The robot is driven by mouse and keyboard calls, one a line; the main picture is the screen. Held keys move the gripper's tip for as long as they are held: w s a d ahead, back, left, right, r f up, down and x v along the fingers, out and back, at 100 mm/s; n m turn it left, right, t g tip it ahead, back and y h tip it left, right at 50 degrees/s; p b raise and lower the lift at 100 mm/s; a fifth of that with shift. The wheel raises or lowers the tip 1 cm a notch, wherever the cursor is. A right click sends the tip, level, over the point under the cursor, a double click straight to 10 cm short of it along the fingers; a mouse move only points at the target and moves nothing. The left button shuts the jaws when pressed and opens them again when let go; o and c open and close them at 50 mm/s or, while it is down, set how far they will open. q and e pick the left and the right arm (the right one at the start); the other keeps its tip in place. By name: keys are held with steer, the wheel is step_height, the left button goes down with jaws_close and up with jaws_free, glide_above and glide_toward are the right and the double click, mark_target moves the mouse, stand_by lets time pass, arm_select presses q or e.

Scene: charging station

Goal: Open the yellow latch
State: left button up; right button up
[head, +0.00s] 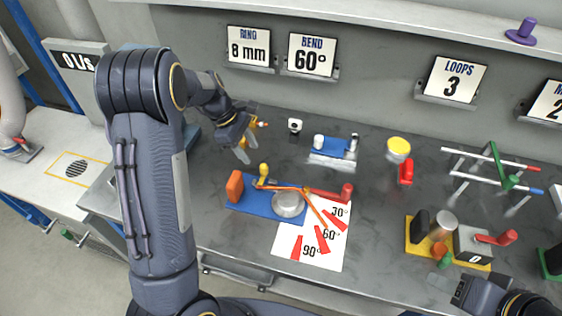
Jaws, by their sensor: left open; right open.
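A bending fixture with a blue base (240,207) lies on the dark bench. A yellow latch-like part with an upright knob (264,170) stands at its back edge, near an orange block (235,186) and a round silver disc (288,204). A thin orange bar and a red handle (333,194) extend from it to the right. My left gripper (249,142) is open and empty, above the bench behind and slightly left of the yellow part, not touching it. My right gripper (455,288) is at the bottom right edge, open, only partly visible.
A white angle card (312,255) lies in front of the fixture. A blue-and-white device (333,150) and a yellow-topped cylinder (398,147) stand behind. A yellow-based device (418,249) and a rack of rods (488,165) stand at right. Signs hang on the back wall.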

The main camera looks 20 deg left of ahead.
mark_target(263, 165)
arm_select(q)
steer(key=shift+n, duration=0.3)
steer(key=x, duration=0.3)
steer(key=w+x, duration=0.1)
steer(key=x, duration=0.2)
steer(key=p+x, duration=0.1)
steer(key=x, duration=0.2)
steer(key=shift+w+f, duration=0.2)
steer(key=shift+f, duration=0.15)
steer(key=shift+c, duration=0.4)
jaws_close()
